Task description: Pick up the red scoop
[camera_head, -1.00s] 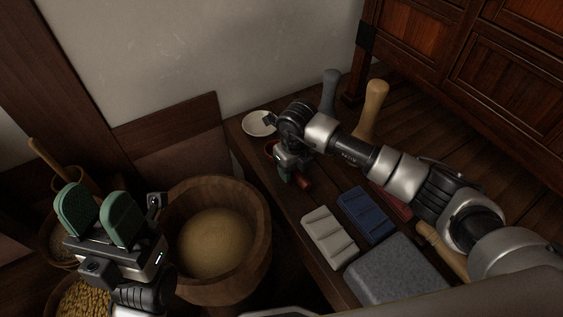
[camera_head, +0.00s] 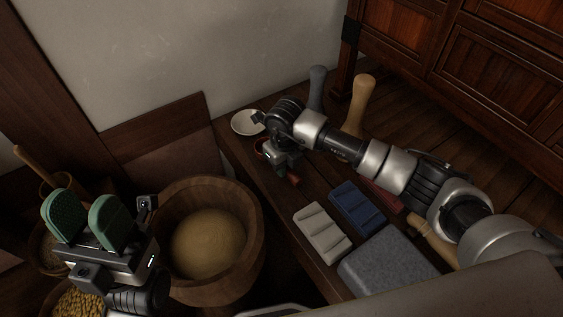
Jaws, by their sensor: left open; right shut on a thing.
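The red scoop is mostly hidden by my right gripper. Its red handle end (camera_head: 293,180) sticks out below the jaws, and part of a red rim shows to their left. My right gripper (camera_head: 281,169) is shut on the red scoop, low over the dark wooden bench. I cannot tell whether the scoop touches the bench. My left gripper (camera_head: 88,220), with green pads, is open and empty at the lower left, left of the wooden tub.
A wooden tub (camera_head: 253,240) with tan contents stands left of the bench. The bench holds a white dish (camera_head: 247,122), a pale divided tray (camera_head: 322,232), a blue one (camera_head: 357,208) and a grey block (camera_head: 388,265). A grey pestle (camera_head: 317,88) and a tan one (camera_head: 360,105) stand behind my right arm.

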